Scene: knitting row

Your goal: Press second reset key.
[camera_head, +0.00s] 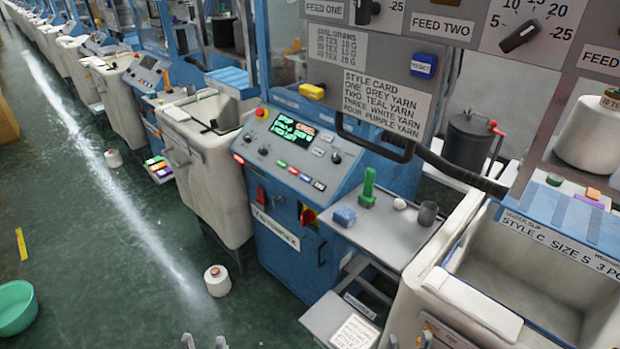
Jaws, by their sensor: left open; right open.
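A blue key (423,66), its label seeming to read RESET, is on the grey hanging panel (372,75) below the FEED TWO label (442,26). A yellow key (311,91) is at the panel's lower left. Below, a blue machine console (300,148) has a lit screen (293,131) and a row of small coloured keys (293,171); their labels are too small to read. My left gripper (205,343) shows only its fingertips at the bottom edge, open and empty. My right gripper (409,342) also shows only its fingertips, apart, near the right-hand bin. Both are far below the panel.
A grey shelf (390,237) beside the console holds a green object (368,187), a blue block (344,216) and a dark cup (428,213). A black handle (375,145) hangs under the panel. A yarn cone (217,280) and green basin (15,307) stand on the floor.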

